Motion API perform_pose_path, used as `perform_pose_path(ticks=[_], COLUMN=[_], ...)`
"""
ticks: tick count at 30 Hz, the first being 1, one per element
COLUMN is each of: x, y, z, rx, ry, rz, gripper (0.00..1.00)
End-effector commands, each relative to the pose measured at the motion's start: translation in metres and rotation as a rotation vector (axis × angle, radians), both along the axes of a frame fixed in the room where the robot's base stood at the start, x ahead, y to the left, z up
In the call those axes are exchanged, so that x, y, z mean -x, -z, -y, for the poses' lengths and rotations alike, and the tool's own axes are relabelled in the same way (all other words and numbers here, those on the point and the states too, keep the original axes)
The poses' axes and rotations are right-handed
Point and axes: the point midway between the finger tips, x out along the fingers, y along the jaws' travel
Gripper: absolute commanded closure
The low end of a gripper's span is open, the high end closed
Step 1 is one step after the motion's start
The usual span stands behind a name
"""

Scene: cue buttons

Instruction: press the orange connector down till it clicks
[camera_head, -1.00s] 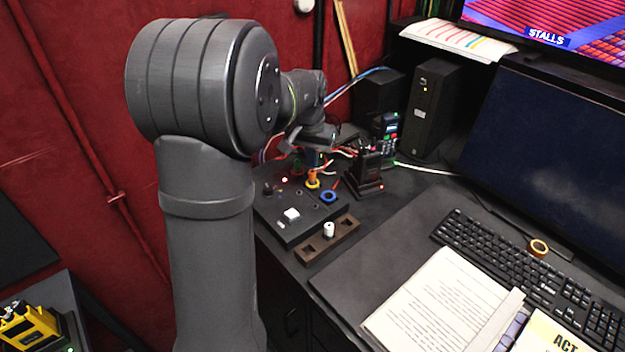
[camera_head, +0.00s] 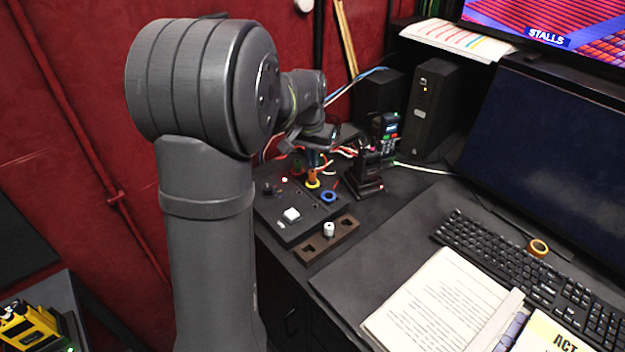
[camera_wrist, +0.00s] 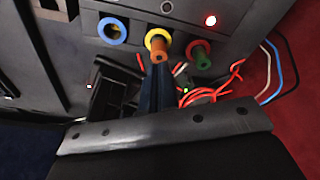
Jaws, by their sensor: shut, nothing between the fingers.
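The orange connector (camera_wrist: 159,49) stands in a yellow ring on the dark panel in the wrist view. It also shows in the head view (camera_head: 313,177), just below my gripper. My gripper (camera_wrist: 158,66) is shut and empty, its dark blue fingers together and their tips right at the orange connector's end. I cannot tell if they touch it. In the head view, my gripper (camera_head: 313,163) points down over the connector. How deep the connector sits is unclear.
An empty-looking blue ring (camera_wrist: 112,30) lies to the left. A black radio in a cradle (camera_head: 368,172) stands near the panel (camera_head: 270,215).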

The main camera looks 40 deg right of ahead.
Motion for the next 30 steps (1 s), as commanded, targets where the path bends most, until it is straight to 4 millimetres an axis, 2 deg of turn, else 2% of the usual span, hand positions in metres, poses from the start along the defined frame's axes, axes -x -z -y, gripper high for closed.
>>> perform_pose_path(ticks=[30], x=[0.0], y=[0.012], z=[0.0], rx=[0.0], ry=[0.0], rz=[0.0], gripper=[1.0])
